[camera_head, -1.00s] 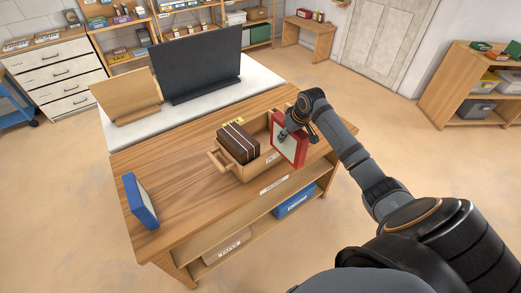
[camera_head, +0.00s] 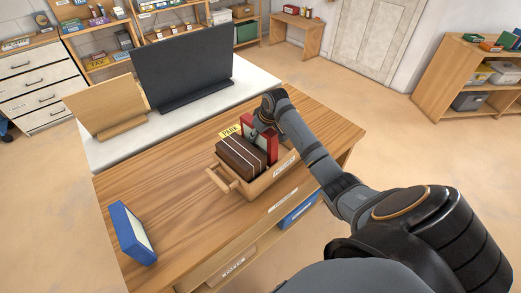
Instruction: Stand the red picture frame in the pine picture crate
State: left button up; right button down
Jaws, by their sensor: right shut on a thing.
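The red picture frame (camera_head: 271,149) is upright at the pine picture crate (camera_head: 262,188), behind the brown frames as I see it. Its lower part is hidden by the crate wall and the brown frames, so I cannot tell whether it touches the crate floor. My right gripper (camera_head: 262,127) is shut on the red frame near its top; its fingertips are mostly hidden by my own arm. Several brown frames (camera_head: 241,157) stand in the left part of the crate. My left gripper is not in view.
The crate stands on a wooden table (camera_head: 180,215). A blue frame (camera_head: 133,233) stands near the table's left front edge. A yellow label (camera_head: 230,131) shows at the crate's back. A black panel (camera_head: 183,65) and a wooden panel (camera_head: 107,103) stand on the white surface behind.

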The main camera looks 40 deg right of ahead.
aim_at(265, 133)
notch_tip(265, 133, down, 3)
jog(key=shift+r, duration=0.15)
jog(key=shift+w+f, duration=0.25)
jog(key=shift+f, duration=0.25)
notch_tip(265, 133, down, 2)
jog(key=shift+s+f+p, duration=0.15)
jog(key=shift+f+p, duration=0.1)
jog(key=shift+p, duration=0.05)
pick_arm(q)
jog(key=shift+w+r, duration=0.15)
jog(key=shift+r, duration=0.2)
pick_arm(e)
jog(key=shift+f, duration=0.3)
jog(key=c, duration=1.1)
grip_release()
jog(key=shift+f, duration=0.1)
jog(key=shift+s+r, duration=0.1)
jog(key=shift+r, duration=0.25)
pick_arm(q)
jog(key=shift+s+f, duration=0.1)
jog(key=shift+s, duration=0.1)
pick_arm(e)
jog(key=v, duration=1.1)
jog(key=shift+s+r, duration=0.1)
jog(key=shift+r, duration=0.1)
